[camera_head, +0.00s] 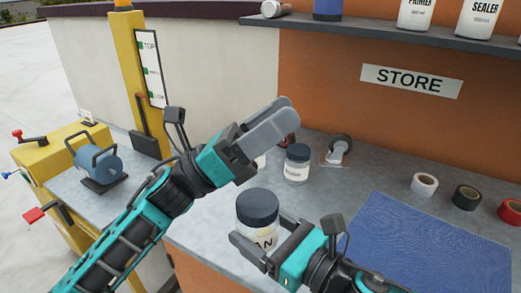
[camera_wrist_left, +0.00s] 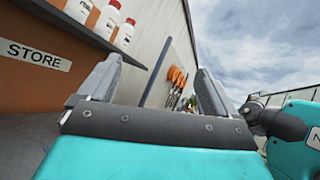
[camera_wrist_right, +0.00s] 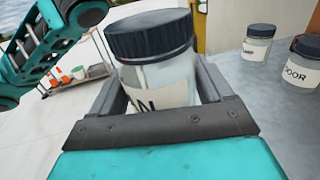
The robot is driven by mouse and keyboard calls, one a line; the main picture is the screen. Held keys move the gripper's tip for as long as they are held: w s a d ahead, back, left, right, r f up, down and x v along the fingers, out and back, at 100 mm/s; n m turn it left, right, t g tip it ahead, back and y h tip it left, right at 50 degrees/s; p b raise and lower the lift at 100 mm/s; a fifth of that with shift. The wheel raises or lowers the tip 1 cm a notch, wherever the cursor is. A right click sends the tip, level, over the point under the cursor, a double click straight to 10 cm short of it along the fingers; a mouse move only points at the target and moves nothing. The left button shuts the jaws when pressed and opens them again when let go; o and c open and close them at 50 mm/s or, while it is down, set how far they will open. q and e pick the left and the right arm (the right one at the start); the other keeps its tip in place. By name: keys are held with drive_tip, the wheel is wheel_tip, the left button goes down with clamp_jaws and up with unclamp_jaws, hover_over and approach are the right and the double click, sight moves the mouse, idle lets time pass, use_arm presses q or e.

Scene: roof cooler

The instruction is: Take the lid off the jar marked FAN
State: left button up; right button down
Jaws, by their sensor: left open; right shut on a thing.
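The FAN jar is clear with a ribbed dark lid (camera_head: 257,206) on top; only "AN" shows on its label (camera_head: 262,241). It also shows in the right wrist view, where the lid (camera_wrist_right: 150,35) sits on the jar body (camera_wrist_right: 165,80). My right gripper (camera_head: 258,232) is shut around the jar body, below the lid. The jar's base is hidden, so I cannot tell whether it touches the counter. My left gripper (camera_head: 288,112) is open and empty, above and behind the jar, pointing up and right. Its two fingers stand apart in the left wrist view (camera_wrist_left: 155,85).
Another dark-lidded jar (camera_head: 297,164) stands behind on the grey counter; a jar marked DOOR (camera_wrist_right: 302,68) shows in the right wrist view. Tape rolls (camera_head: 424,184) and a blue mat (camera_head: 425,240) lie right. A yellow post (camera_head: 137,80) and blue motor-like device (camera_head: 98,163) are left.

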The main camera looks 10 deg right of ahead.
use_arm(q)
drive_tip(key=s+d+r+m+g+y, duration=0.1)
drive_tip(key=s+d+m+g+y, duration=0.5)
drive_tip(key=m+g, duration=0.65)
drive_tip(key=m+t+y, duration=1.2)
drive_tip(key=m+y, duration=0.5)
drive_tip(key=y, duration=0.2)
hover_over(260, 201)
drive_tip(key=f, duration=0.5)
drive_tip(key=shift+s+d+f, duration=0.2)
drive_tip(key=shift+f, duration=0.15)
drive_tip(key=shift+w+a, duration=0.15)
drive_tip(key=shift+f, duration=0.45)
wheel_tip(260, 201, down, 7)
drive_tip(key=shift+r, duration=0.1)
